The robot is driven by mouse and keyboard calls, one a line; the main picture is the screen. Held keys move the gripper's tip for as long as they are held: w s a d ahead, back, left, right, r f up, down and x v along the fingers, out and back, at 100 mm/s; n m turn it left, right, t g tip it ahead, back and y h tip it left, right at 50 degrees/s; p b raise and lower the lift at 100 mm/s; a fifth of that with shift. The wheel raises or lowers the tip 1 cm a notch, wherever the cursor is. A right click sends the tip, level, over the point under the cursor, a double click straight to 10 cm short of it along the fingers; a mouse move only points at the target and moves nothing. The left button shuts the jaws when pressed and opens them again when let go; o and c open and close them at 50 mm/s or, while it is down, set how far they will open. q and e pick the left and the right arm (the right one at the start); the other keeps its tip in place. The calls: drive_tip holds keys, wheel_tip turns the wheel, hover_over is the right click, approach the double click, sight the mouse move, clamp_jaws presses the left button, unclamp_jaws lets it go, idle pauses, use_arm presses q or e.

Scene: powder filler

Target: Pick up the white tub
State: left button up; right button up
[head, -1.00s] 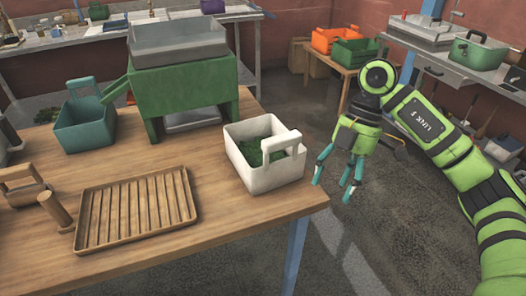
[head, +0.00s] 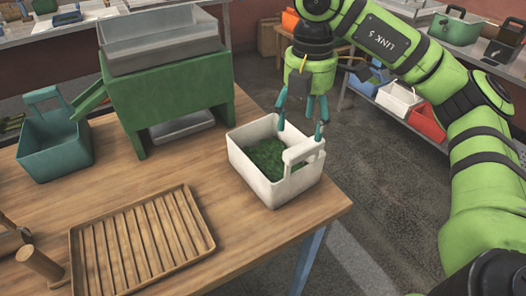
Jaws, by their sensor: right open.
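The white tub (head: 262,183) stands upright on the wooden table near its right corner. It holds green leafy or powdery stuff (head: 268,158) and has a raised handle (head: 304,152) on its right side. My right gripper (head: 300,130) points down over the tub's back right part, close to the handle, with its teal fingers apart and nothing between them. Whether a fingertip touches the handle I cannot tell. My left gripper is not in view.
A green filler machine (head: 172,100) with a grey hopper stands behind the tub to the left. A teal tub (head: 55,147) is at the far left. A slatted wooden tray (head: 140,240) lies in front. The table's right edge is close to the tub.

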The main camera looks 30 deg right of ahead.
sight(303, 143)
drive_tip(key=f, duration=0.1)
drive_tip(key=s+f+p, duration=0.1)
drive_tip(key=shift+s+f, duration=0.1)
drive_tip(key=shift+f, duration=0.2)
wheel_tip(303, 143, down, 2)
drive_tip(key=shift+f+p, duration=0.25)
drive_tip(key=shift+p, duration=0.05)
drive_tip(key=shift+a+f, duration=0.1)
drive_tip(key=shift+f, duration=0.55)
drive_tip(key=c, duration=1.1)
clamp_jaws()
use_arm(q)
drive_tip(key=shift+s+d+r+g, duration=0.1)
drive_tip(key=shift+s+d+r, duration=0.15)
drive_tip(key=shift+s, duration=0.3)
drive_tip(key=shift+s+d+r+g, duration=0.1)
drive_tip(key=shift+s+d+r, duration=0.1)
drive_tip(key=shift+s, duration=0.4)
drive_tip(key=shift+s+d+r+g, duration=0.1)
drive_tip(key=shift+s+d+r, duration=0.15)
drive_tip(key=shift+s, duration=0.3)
use_arm(e)
drive_tip(key=shift+r, duration=0.15)
